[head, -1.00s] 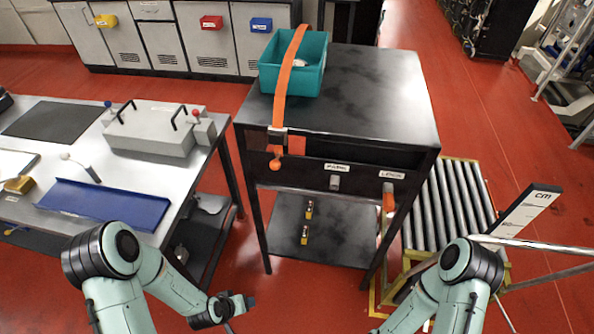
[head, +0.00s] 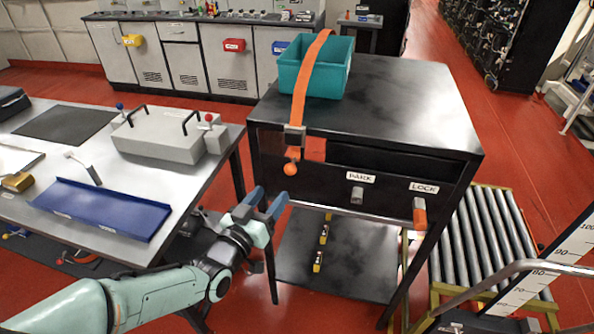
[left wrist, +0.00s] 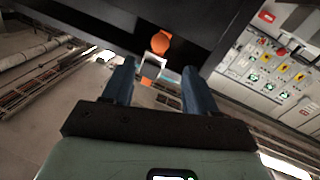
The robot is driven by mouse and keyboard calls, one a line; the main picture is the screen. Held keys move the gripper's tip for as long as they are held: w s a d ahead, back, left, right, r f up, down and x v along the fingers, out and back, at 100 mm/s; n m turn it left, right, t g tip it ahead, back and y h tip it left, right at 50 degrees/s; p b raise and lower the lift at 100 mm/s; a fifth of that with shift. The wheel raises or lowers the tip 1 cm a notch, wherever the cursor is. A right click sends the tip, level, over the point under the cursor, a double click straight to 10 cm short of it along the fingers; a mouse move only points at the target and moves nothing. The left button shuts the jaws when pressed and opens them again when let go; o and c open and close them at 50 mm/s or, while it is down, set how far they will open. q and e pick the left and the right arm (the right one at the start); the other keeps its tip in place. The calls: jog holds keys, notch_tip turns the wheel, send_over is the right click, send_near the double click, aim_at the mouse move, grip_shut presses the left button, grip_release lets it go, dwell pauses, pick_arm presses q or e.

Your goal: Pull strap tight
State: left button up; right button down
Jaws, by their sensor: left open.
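An orange strap (head: 303,80) runs over a teal bin (head: 342,77) on the black table (head: 400,95) and down over its front edge. The strap passes a metal buckle (head: 294,138) at the table's front edge. An orange ball (head: 290,168) hangs below the buckle. My left gripper (head: 266,203) is open and empty, below and left of the ball. In the left wrist view, the ball (left wrist: 161,41) and the buckle (left wrist: 153,68) show beyond the open fingers (left wrist: 157,82), not between them. My right gripper is not in view.
The table front carries a PARK peg (head: 357,195) and a LOCK peg (head: 419,213) with orange on it. A workbench (head: 75,155) with a blue tray (head: 100,207) stands at left. A roller conveyor (head: 490,240) stands at right. Red floor lies between bench and table.

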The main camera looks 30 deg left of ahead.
aim_at(288, 174)
pick_arm(q)
jog(key=w+p, duration=0.1)
jog(key=w, duration=1)
jog(key=shift+w+a, duration=0.2)
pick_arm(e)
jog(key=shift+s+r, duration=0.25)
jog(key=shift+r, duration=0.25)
